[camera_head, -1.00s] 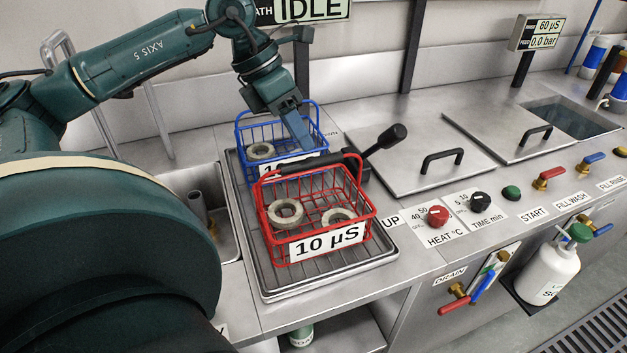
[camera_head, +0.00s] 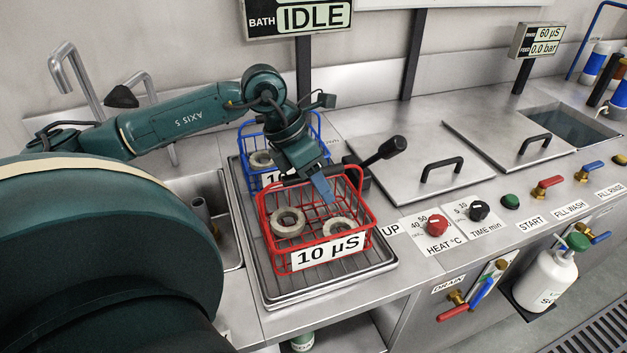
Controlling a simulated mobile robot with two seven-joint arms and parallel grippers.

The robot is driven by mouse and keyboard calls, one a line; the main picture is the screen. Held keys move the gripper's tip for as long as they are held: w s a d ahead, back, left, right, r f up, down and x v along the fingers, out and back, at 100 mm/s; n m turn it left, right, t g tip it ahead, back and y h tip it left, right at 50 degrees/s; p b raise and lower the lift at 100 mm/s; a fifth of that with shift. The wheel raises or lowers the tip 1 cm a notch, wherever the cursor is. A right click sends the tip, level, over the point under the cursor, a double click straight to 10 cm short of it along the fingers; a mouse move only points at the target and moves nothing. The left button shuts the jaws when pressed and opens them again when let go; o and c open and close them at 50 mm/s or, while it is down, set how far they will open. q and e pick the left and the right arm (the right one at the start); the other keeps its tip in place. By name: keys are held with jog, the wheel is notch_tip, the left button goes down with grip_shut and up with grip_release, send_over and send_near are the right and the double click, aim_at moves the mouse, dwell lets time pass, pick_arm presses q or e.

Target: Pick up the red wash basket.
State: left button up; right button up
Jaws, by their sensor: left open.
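The red wash basket (camera_head: 371,217) sits on a wire rack tray (camera_head: 277,300) on the steel counter. It is labelled "10 µS" and holds two ring-shaped parts (camera_head: 287,221). My left gripper (camera_head: 326,196) is open and points down at the basket's back part, near its black handle. The arm hides part of the handle, and I cannot tell whether the fingers touch it. The blue basket (camera_head: 246,140) stands behind the red one, partly hidden by my arm. My right gripper is not in view.
A black-knobbed lever (camera_head: 390,148) stands just right of the baskets. Steel lids with black handles (camera_head: 441,172) and a control panel with knobs (camera_head: 437,225) lie further right. A sink (camera_head: 205,205) is to the left. A white bottle (camera_head: 546,280) hangs at the front.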

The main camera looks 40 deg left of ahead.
pick_arm(q)
jog(key=shift+f+b, duration=0.25)
jog(key=shift+b, duration=0.2)
jog(key=shift+c, duration=0.5)
grip_shut()
jog(key=shift+r, duration=0.15)
dwell(0.4)
